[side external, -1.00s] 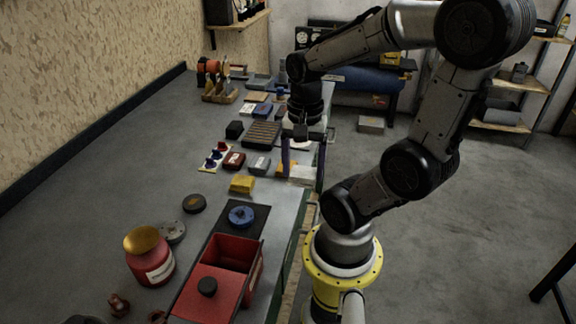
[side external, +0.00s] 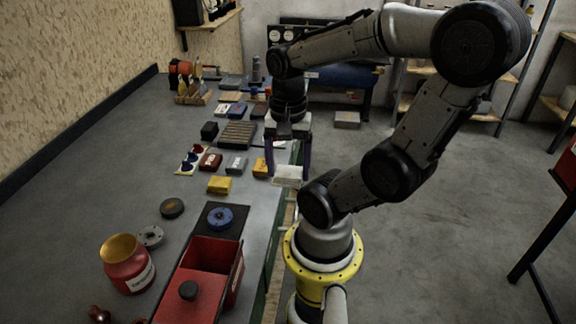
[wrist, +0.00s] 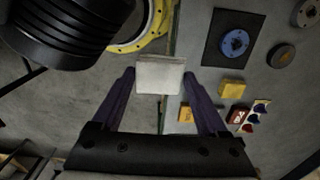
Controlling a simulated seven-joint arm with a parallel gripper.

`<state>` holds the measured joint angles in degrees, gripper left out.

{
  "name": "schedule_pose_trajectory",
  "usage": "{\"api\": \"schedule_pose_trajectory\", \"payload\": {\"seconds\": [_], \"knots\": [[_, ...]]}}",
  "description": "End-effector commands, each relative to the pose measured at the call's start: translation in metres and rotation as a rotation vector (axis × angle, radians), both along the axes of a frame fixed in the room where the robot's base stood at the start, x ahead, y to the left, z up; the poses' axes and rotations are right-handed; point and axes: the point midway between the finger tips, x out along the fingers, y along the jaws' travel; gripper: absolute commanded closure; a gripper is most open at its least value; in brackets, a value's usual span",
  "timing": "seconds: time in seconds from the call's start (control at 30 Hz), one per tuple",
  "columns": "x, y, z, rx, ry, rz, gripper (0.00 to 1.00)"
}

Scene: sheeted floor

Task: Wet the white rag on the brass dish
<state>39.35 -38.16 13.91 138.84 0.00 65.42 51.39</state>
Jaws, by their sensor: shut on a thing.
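The white rag (side external: 287,172) is a pale folded pad, held at its sides between the two purple fingers of my gripper (side external: 288,170). In the wrist view the rag (wrist: 160,74) spans the gap between the fingertips of my gripper (wrist: 160,80). It appears above the bench edge. The brass dish (side external: 120,246) is the shallow gold bowl on top of a red can (side external: 126,272), standing at the near left of the bench, well away from my gripper. The dish and can are not visible in the wrist view.
Near the can are a grey disc (side external: 150,237), a dark disc (side external: 172,208), a red open bin (side external: 213,262) and a blue disc (side external: 220,217) on a black mat. Several small boxes, including a yellow one (side external: 219,184), lie farther back. The left bench (side external: 70,200) is clear.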

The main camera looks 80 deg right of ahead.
Motion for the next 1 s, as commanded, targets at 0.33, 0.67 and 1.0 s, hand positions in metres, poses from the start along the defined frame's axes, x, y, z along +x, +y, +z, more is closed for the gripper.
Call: {"api": "schedule_pose_trajectory", "payload": {"seconds": [0.33, 0.67, 1.0], "knots": [[0.071, -0.029, 0.055, 0.0, 0.001, 0.009, 0.68], [0.202, 0.011, 0.087, 0.001, 0.002, 0.28, 0.68], [0.288, 0.127, 0.073, 0.0, 0.004, 0.601, 0.68]]}}
